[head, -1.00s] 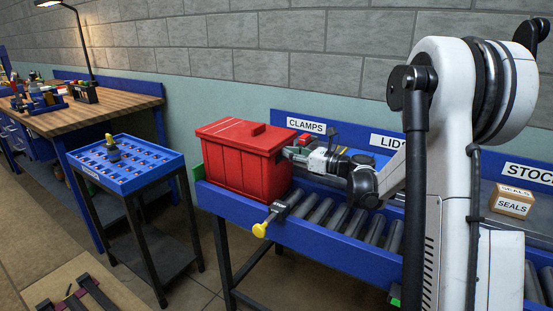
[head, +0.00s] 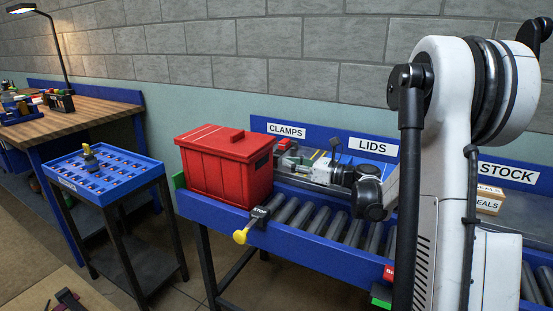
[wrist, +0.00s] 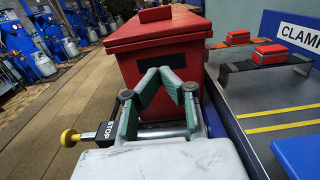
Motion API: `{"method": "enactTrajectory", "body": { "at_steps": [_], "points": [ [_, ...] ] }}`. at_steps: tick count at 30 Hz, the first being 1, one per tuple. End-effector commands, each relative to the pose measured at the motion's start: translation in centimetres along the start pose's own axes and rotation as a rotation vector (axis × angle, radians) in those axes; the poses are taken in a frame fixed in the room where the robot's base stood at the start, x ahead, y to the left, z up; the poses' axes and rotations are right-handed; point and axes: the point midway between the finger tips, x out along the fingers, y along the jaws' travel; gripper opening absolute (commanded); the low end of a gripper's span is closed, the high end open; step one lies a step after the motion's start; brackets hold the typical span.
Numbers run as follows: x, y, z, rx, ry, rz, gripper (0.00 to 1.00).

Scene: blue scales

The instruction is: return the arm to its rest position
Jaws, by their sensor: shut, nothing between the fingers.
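My gripper (wrist: 168,80) is in the wrist view, with its fingertips close together and nothing held between them. It points at the end face of a red lidded box (wrist: 160,55), and a gap to the box cannot be judged well there. In the head view my gripper (head: 290,160) is small and partly hidden, just right of the red box (head: 222,178). My arm reaches left over the roller conveyor from the tall white column at the right.
The red box sits on the blue roller conveyor (head: 300,238), with a yellow-knobbed stop (head: 241,236) at its front edge. Red clamps (wrist: 270,52) lie on the shelf behind. A blue tray stand (head: 105,180) is at left. Rollers right of the box are clear.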

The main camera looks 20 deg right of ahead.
Motion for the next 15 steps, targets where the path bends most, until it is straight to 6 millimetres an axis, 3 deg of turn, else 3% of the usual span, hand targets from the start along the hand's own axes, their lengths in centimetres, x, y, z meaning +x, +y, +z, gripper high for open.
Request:
{"method": "enactTrajectory", "body": {
  "at_steps": [6,15],
  "points": [
    [-4.0,-0.1,0.1,0.0,0.0,-0.003,0.0],
    [-5.8,0.0,0.0,0.0,0.0,0.0,0.0]
  ]
}}
